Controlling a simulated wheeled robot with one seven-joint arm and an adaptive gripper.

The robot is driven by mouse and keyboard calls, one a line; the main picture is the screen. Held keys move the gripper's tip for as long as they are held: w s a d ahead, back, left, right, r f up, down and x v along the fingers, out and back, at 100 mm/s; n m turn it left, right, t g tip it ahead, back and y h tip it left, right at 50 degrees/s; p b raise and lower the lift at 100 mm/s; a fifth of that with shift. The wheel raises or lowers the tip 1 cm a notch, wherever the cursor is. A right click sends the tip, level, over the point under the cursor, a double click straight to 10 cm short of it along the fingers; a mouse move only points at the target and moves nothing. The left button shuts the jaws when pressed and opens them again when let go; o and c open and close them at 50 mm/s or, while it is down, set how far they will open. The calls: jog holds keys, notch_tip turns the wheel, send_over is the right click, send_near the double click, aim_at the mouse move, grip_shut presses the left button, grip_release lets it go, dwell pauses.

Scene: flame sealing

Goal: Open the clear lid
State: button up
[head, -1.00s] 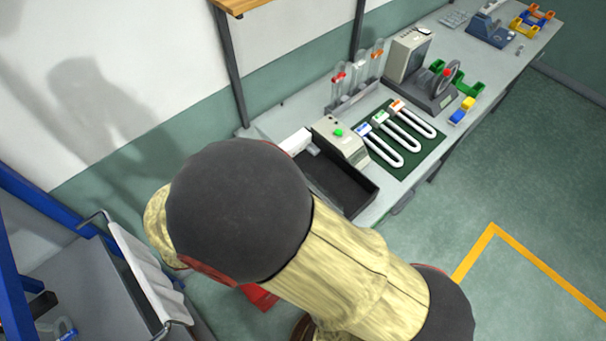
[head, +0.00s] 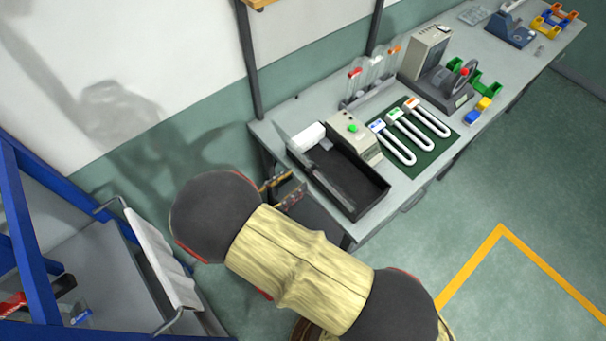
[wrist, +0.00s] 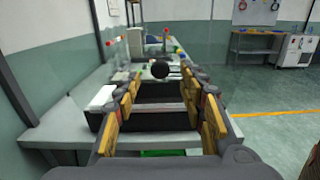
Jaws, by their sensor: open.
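A black box (head: 369,197) with a beige control unit (head: 355,134) and a green button stands at the near end of the bench. A greyish see-through panel (head: 328,178) shows along its left side; it may be the clear lid, and I cannot tell how far it is open. My gripper (head: 283,189) is left of the box, partly hidden by my arm. In the wrist view my gripper (wrist: 163,82) is open and empty, its fingers either side of the view of the black box (wrist: 158,118). A dark round knob (wrist: 160,70) shows between them, beyond the box.
A white block (head: 308,136) sits at the box's back left corner. Several white U-shaped tools (head: 398,151) lie on a green mat (head: 438,150) to the right. Clear tubes (head: 371,75) stand behind.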

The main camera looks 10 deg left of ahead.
aim_at(307, 172)
jog(key=shift+x, duration=2)
jog(key=shift+c, duration=0.3)
grip_shut()
